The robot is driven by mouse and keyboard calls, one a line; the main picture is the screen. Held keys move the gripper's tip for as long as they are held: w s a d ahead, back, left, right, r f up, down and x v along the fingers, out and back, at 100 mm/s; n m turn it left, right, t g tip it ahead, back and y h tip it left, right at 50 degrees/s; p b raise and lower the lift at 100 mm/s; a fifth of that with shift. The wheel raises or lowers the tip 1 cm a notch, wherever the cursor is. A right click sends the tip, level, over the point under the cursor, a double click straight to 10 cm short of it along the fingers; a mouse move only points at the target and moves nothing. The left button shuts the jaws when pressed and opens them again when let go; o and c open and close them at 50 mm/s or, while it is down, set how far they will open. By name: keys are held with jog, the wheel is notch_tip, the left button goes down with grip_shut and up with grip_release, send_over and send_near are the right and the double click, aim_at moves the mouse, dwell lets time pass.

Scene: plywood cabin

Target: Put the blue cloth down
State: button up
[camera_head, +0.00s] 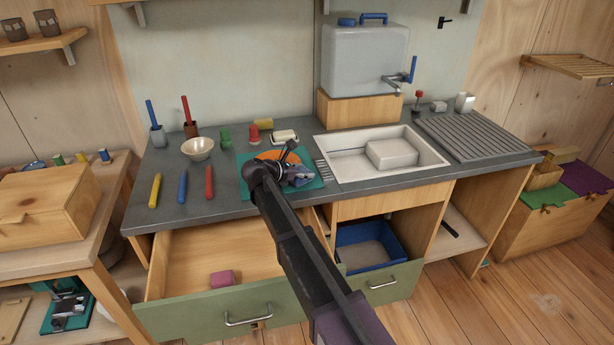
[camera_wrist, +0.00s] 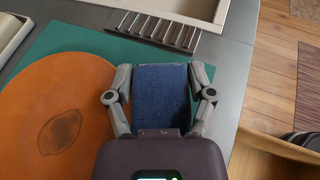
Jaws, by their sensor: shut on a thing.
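My gripper (camera_wrist: 160,95) is shut on the blue cloth (camera_wrist: 162,98), which lies folded between its two fingers in the wrist view. The cloth is over the green mat (camera_wrist: 90,40), at the right of an orange round board (camera_wrist: 50,115) with a dark oval mark. I cannot tell whether the cloth touches the mat. In the head view my gripper (camera_head: 290,172) is above the mat on the grey counter, and my arm hides part of the mat.
A sink (camera_head: 435,160) with a grey block in it is right of the mat. A small slatted rack (camera_wrist: 155,30) lies between them. A cream bowl (camera_head: 198,149) and several coloured sticks are to the left. An open drawer (camera_head: 205,265) juts out below the counter.

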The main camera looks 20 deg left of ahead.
jog(key=shift+f, duration=0.15)
jog(key=o, duration=1.2)
jog(key=shift+r, duration=0.2)
jog(key=shift+s+a+r, duration=0.1)
jog(key=shift+s+a, duration=0.05)
jog(key=shift+s, duration=0.1)
jog(key=p+v, duration=0.4)
jog(key=v, duration=0.6)
jog(key=shift+s+a+r+p, duration=0.1)
jog(key=shift+a+r+p, duration=0.05)
jog(key=shift+p, duration=0.15)
jog(key=shift+s+a+r, duration=0.1)
jog(key=shift+s+a, duration=0.15)
jog(key=shift+s, duration=0.1)
